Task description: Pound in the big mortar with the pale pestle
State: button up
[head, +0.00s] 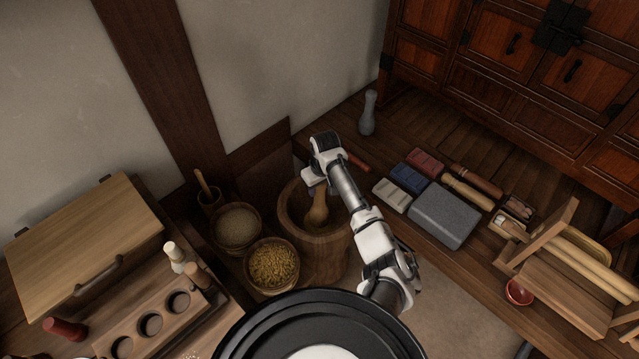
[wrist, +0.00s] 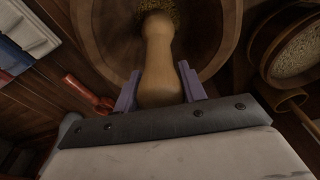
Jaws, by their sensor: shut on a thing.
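The big mortar (head: 322,262) is a wide wooden bowl on the floor, in the middle of the head view. The pale pestle (head: 317,212) is light wood and stands in the mortar with its lower end inside the bowl. In the wrist view my gripper (wrist: 158,85) is shut on the pestle (wrist: 158,58), one finger on each side of its upper part. The mortar (wrist: 86,22) surrounds the pestle's lower end there, and some grain shows at the bottom. Whether the pestle touches the bottom is unclear.
Bowls of pale grain (head: 238,226) and yellow grain (head: 272,268) stand close to the mortar's left. A grey stone block (head: 444,214), coloured blocks and a grey bottle-shaped piece (head: 368,113) stand to the right. A red-handled tool (wrist: 88,93) lies beside the mortar.

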jog(key=shift+f, duration=0.25)
notch_tip(320, 180, up, 8)
jog(key=p, duration=0.7)
jog(key=shift+r, duration=0.2)
jog(key=shift+f, duration=0.15)
notch_tip(320, 180, down, 7)
jog(key=b, duration=0.4)
jog(key=shift+f, duration=0.35)
